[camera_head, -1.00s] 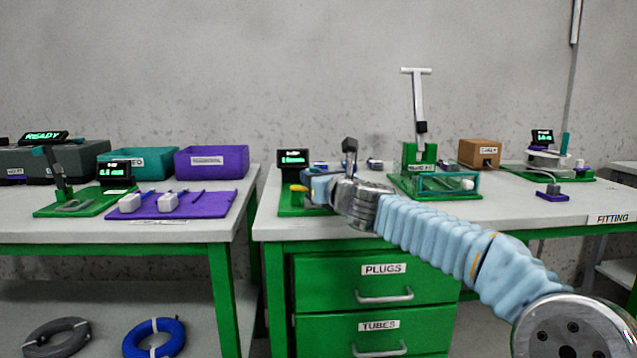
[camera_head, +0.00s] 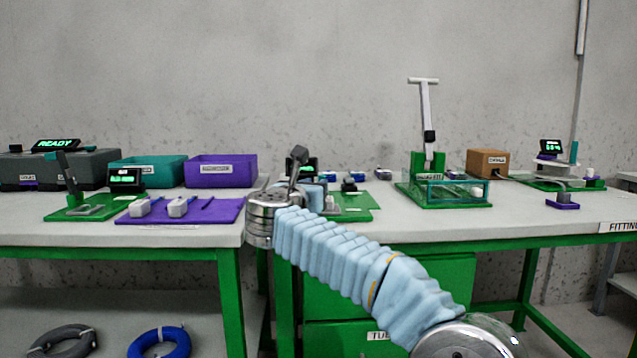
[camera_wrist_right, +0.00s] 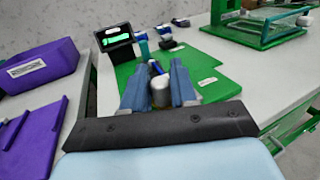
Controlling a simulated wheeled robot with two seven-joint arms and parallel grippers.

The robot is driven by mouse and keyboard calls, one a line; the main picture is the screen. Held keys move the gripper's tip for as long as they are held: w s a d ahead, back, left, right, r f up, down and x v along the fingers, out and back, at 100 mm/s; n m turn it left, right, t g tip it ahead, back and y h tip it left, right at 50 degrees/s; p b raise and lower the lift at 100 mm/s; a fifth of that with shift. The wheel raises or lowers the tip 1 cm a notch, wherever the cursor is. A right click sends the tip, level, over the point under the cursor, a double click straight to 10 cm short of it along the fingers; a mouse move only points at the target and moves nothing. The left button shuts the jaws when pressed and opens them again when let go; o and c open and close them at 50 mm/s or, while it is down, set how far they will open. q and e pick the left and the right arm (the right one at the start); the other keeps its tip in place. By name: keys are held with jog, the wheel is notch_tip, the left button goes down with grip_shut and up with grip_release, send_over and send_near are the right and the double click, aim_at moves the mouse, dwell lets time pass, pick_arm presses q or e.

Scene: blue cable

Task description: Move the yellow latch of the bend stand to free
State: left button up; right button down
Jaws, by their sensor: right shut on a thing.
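The bend stand is a green board (camera_wrist_right: 208,82) with a small lit display (camera_wrist_right: 115,38) at its far left in the right wrist view. In the head view my right arm covers much of the board (camera_head: 350,207). The yellow latch is not visible in either current view. My right gripper (camera_wrist_right: 155,70) is low over the left part of the board, its two blue-grey fingers on either side of a grey-white part (camera_wrist_right: 160,92). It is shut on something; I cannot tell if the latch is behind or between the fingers. My left gripper is not in view.
A purple tray (camera_head: 225,207) and a purple bin (camera_head: 221,171) are on the left table, across a gap. A green press stand with a clear guard (camera_head: 459,189) is to the right. Small dark and blue pieces (camera_wrist_right: 168,38) sit behind the board.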

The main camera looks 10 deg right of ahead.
jog(key=m+g+h+p, duration=0.1)
jog(key=a+m+g+h+p, duration=0.1)
jog(key=h+p, duration=0.1)
jog(key=m+g+h+p, duration=0.1)
jog(key=shift+a+r+m+g+p, duration=0.3)
jog(key=shift+p, duration=0.05)
jog(key=shift+a+f+m+g+h+p, duration=0.2)
jog(key=shift+m+g+h+p, duration=0.4)
jog(key=shift+g+h+p, duration=0.15)
jog(key=c, duration=1)
grip_release()
jog(key=shift+s+a+f, duration=0.1)
jog(key=b+v, duration=0.1)
jog(key=v, duration=1.2)
jog(key=shift+s+a, duration=0.15)
jog(key=shift+a, duration=0.1)
